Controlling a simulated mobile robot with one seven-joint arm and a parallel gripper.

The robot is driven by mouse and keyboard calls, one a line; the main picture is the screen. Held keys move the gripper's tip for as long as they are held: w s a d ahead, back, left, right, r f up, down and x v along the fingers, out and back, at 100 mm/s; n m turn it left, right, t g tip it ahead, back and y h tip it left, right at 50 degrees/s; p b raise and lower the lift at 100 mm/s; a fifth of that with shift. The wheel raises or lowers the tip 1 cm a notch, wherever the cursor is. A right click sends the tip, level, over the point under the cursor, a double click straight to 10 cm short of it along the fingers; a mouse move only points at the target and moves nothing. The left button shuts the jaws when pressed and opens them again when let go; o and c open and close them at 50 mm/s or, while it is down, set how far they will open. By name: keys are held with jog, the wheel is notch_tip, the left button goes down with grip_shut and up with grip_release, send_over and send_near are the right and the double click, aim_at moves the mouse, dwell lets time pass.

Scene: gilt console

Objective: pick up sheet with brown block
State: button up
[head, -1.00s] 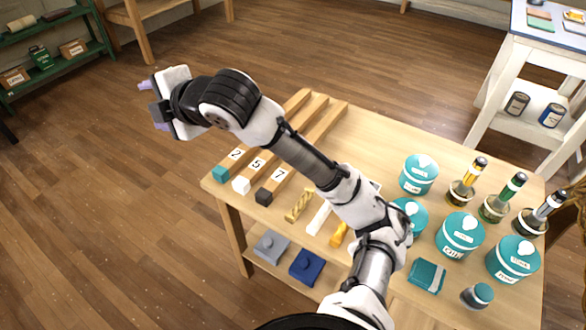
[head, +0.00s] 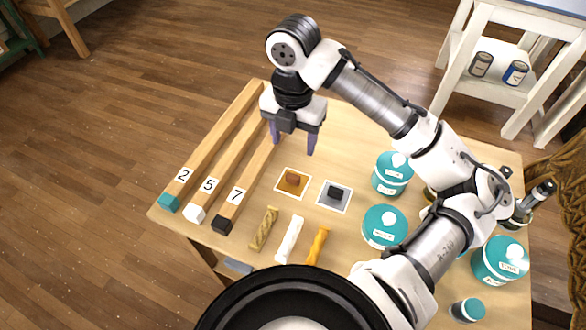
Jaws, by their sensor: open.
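The sheet with the brown block (head: 284,188) lies flat on the table, an orange-brown square with a pale border and a small brown block (head: 293,179) on it. Just right of it lies a similar grey sheet (head: 347,201) with a dark block (head: 336,192). My gripper (head: 292,149) points down above the table, behind the brown-block sheet in the picture. Its purple-grey fingers are apart with nothing between them.
Long wooden bars numbered 2, 5 and 7 (head: 232,200) lie left of the sheets. Three twisted or plain sticks (head: 289,239) lie in front. Teal-lidded tins (head: 393,172) and bottles stand to the right, partly behind my arm. The table's back middle (head: 345,130) is clear.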

send_over(293, 176)
jog(key=f, duration=0.7)
jog(key=shift+s+f, duration=0.15)
jog(key=shift+s, duration=0.05)
jog(key=shift+w+f, duration=0.2)
jog(key=shift+f, duration=2.65)
jog(key=c, duration=1)
jog(key=shift+c, duration=0.2)
jog(key=shift+r, duration=0.1)
notch_tip(293, 176, up, 20)
jog(key=p, duration=0.1)
